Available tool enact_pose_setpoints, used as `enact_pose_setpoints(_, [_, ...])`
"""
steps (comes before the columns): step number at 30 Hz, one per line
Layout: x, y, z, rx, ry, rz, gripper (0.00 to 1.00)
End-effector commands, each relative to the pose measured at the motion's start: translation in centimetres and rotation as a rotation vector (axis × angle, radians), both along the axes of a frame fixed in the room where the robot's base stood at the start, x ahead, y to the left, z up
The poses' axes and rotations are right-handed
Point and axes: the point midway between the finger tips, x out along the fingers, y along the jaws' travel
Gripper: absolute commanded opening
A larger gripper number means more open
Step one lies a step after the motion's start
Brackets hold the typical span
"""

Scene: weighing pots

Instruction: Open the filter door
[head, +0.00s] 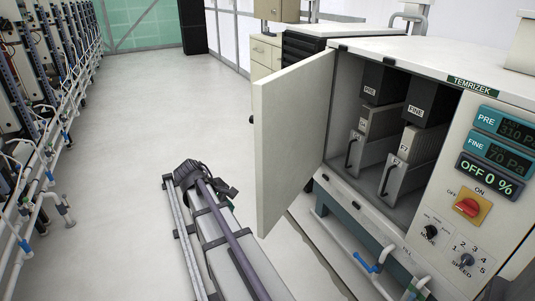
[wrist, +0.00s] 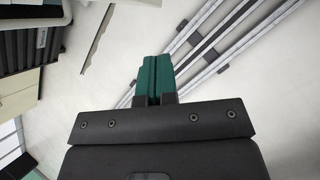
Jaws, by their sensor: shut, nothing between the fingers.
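The filter door (head: 288,140) is a flat white panel. It stands swung wide open, out to the left of the cabinet (head: 500,75), and the filter compartment behind it is exposed.
The control panel right of the compartment has displays reading OFF 0 %, a red switch (head: 467,207) and knobs. Pipes (head: 365,262) run below the cabinet. Pipe-lined racks (head: 50,120) stand far left. The floor (head: 170,110) between is clear beyond the rail.

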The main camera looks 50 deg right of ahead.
Motion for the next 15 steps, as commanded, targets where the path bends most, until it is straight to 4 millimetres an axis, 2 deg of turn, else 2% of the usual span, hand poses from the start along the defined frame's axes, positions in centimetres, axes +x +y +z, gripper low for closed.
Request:
enact_pose_setpoints(1, [-1.5, -0.3, -0.7, 0.089, -0.037, -0.025, 0.0])
enact_pose_setpoints(4, [-3.4, -0.5, -1.9, 0.305, -0.142, -0.064, 0.0])
enact_pose_setpoints(8, [-5.5, -0.1, -2.0, 0.59, -0.348, -0.119, 0.0])
enact_pose_setpoints(11, [-6.8, 0.2, -0.4, 0.801, -0.573, -0.164, 0.0])
enact_pose_setpoints(14, [-8.3, -0.3, 3.5, 1.011, -0.912, -0.211, 0.0])
enact_pose_setpoints(15, [-9.3, -1.7, 5.8, 1.074, -1.092, -0.214, 0.0])
